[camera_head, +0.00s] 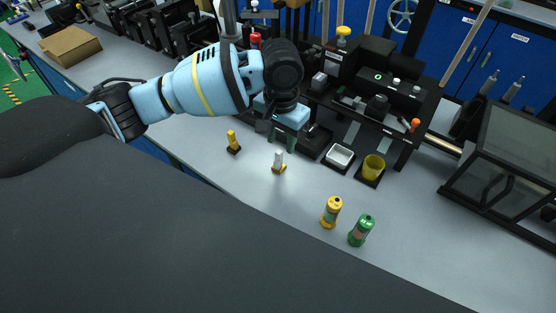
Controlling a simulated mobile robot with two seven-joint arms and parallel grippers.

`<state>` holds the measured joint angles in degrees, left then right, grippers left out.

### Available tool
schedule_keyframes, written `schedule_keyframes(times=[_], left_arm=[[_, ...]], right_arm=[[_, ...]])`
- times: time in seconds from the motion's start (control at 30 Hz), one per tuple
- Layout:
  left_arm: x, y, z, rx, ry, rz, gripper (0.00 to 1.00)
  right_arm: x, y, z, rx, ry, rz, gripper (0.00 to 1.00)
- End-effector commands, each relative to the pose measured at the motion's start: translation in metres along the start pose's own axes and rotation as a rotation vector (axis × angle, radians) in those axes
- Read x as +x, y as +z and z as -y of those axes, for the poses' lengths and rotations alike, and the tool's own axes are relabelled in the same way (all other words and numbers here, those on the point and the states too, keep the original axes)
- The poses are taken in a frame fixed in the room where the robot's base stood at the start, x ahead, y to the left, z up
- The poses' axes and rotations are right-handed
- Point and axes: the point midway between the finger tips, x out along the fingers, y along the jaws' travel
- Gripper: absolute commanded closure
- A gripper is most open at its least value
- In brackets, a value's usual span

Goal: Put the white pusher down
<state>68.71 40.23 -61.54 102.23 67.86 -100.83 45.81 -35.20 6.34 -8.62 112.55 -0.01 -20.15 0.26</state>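The white pusher (279,158) stands upright on the grey bench, with a yellow and dark piece at its foot. My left gripper (283,138) points down just behind and above it. Its two greenish fingers are spread apart, and no object shows between them. The pusher appears apart from the fingers, though the exact gap in depth is hard to tell. My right gripper is not in view.
A yellow piece (233,140) stands left of the pusher. A yellow canister (331,212) and a green canister (361,230) stand at the front right. A white tray (340,155) and yellow cup (373,167) sit by black machinery (385,95). A glass-sided case (500,165) stands right.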

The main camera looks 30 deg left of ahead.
Motion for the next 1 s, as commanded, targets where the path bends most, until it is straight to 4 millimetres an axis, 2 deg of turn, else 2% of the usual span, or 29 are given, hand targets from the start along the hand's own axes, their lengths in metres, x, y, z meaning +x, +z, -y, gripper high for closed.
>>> schedule_keyframes(times=[0.13,0.37,0.7,1.0], left_arm=[[0.018,0.001,0.001,-0.002,-0.001,0.006,0.60],[0.025,0.001,0.002,-0.002,-0.001,0.003,0.60],[0.068,0.003,0.004,-0.001,-0.002,0.004,0.60],[0.071,0.002,0.003,-0.001,-0.002,0.000,0.60]], right_arm=[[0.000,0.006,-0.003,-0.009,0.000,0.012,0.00],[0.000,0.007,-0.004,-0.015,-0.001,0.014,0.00],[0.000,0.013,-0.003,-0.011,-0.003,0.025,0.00],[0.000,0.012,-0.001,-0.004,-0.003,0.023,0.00]])
